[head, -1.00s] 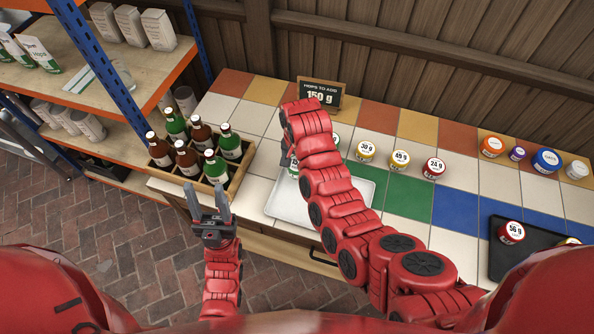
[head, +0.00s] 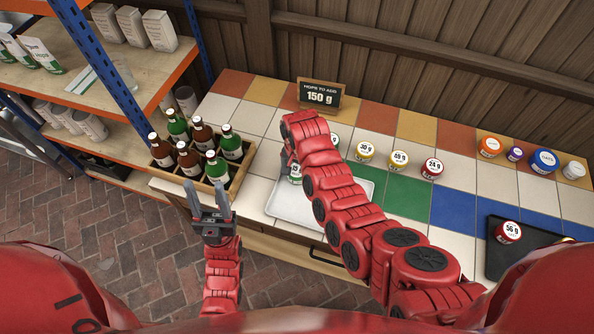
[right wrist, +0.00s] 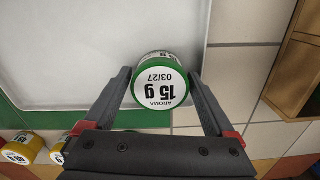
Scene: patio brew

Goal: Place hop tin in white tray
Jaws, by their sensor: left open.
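The white tray (head: 287,207) lies on the tiled counter, partly hidden by my right arm in the head view; it also fills the upper left of the right wrist view (right wrist: 60,45). My right gripper (right wrist: 161,78) has its fingers against both sides of a green-lidded hop tin (right wrist: 160,92) marked 15 g. The tin appears held over the tray's corner; its height above the tray is unclear. In the head view the tin (head: 295,173) shows only partly beside my arm. My left gripper (head: 208,190) is open and empty in front of the bottle crate.
A wooden crate (head: 238,183) of several bottles stands left of the tray. A sign (head: 320,96) reads 150 g. Yellow tins (head: 365,152), a red tin (head: 432,168) and others stand along the counter. A black tray (head: 495,263) holds a 56 g tin (head: 508,232).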

